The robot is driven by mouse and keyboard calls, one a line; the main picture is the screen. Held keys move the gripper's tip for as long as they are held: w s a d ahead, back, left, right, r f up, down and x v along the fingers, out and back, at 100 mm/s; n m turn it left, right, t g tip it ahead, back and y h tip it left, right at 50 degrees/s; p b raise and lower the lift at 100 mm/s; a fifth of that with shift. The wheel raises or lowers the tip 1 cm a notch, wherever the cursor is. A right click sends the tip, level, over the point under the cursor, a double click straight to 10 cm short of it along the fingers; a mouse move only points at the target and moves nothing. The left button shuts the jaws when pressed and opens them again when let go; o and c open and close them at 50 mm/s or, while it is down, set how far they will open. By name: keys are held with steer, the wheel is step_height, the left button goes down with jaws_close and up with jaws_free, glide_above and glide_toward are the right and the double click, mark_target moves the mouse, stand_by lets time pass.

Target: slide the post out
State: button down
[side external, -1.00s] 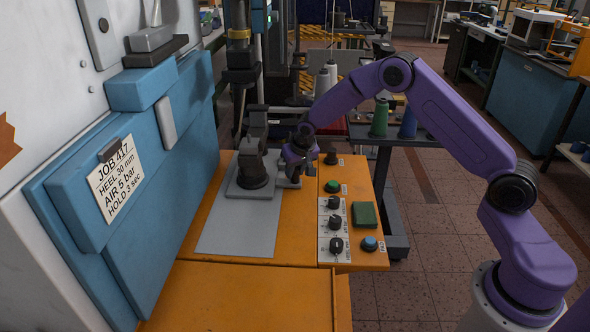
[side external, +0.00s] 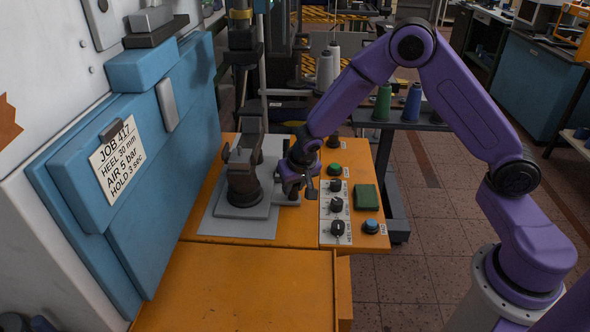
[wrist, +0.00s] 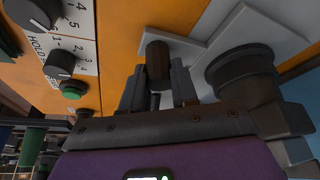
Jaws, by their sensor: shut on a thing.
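The dark post (side external: 243,188) stands upright on a grey sliding base (side external: 246,211), over the grey plate (side external: 208,226) on the orange table. In the wrist view the post (wrist: 245,78) is at the right. A brown peg (wrist: 158,58) stands on a light grey tab beside it. My gripper (side external: 291,190) is on the right of the post, low over the table. In the wrist view its two fingers (wrist: 158,82) close around the peg, not the post itself. The peg is mostly hidden in the side view.
A dark press head (side external: 243,62) stands above and behind the post. A control panel with knobs (side external: 337,205) and a green button (side external: 334,169) lies right of my gripper. The blue cabinet (side external: 150,180) stands left. The front orange surface (side external: 240,290) is clear.

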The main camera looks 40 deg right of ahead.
mark_target(289, 202)
steer(key=shift+s+a, duration=1.2)
steer(key=shift+a, duration=0.05)
steer(key=c, duration=0.9)
jaws_free()
steer(key=shift+s+a, duration=0.1)
steer(key=shift+o, duration=0.2)
steer(key=shift+r, duration=0.2)
steer(key=v, duration=1.7)
steer(key=shift+s+f, duration=0.1)
steer(key=shift+s, duration=0.05)
